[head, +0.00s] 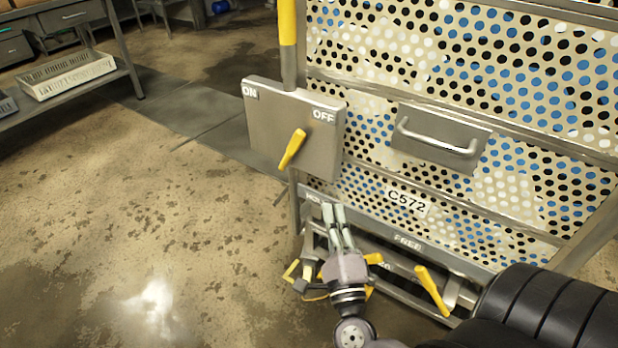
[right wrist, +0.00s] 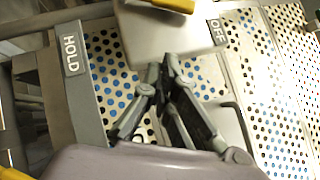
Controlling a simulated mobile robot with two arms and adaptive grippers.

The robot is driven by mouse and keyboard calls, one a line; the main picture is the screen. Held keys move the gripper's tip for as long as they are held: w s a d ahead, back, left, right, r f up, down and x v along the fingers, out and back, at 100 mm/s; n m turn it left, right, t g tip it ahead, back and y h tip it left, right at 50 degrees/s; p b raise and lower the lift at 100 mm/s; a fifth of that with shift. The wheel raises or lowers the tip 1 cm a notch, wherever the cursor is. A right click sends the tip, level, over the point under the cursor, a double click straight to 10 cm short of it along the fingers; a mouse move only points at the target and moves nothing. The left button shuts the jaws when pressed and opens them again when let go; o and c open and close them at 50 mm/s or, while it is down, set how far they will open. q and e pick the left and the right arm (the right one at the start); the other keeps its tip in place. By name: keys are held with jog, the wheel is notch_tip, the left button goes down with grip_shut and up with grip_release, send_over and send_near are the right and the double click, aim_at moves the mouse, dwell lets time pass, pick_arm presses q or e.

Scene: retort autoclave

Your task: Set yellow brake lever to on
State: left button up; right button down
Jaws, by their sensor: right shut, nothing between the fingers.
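The yellow brake lever (head: 292,149) is mounted on a grey metal plate (head: 262,118) marked ON at its upper left and OFF at its upper right. The lever is tilted, with its upper end leaning right towards OFF. In the right wrist view, part of a yellow lever (right wrist: 172,4) shows at the top edge of the plate (right wrist: 158,35). My right gripper (head: 335,208) is shut and empty, below the plate and apart from the lever. In the right wrist view its fingertips (right wrist: 165,66) are close to the plate's lower edge. My left gripper is out of view.
A perforated cart wall (head: 470,50) with a handle (head: 437,140) stands right of the plate. A lower bar marked HOLD and FREE (head: 407,243) carries another yellow lever (head: 432,290). A yellow post (head: 287,22) rises above the plate. The floor (head: 120,200) at left is clear.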

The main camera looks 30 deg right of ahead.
aim_at(291, 151)
jog(key=w+a+x, duration=0.1)
jog(key=a+x, duration=0.1)
jog(key=x, duration=1)
jog(key=shift+w+a+r+p, duration=0.2)
jog(key=shift+r+p, duration=0.15)
jog(key=shift+r, duration=0.1)
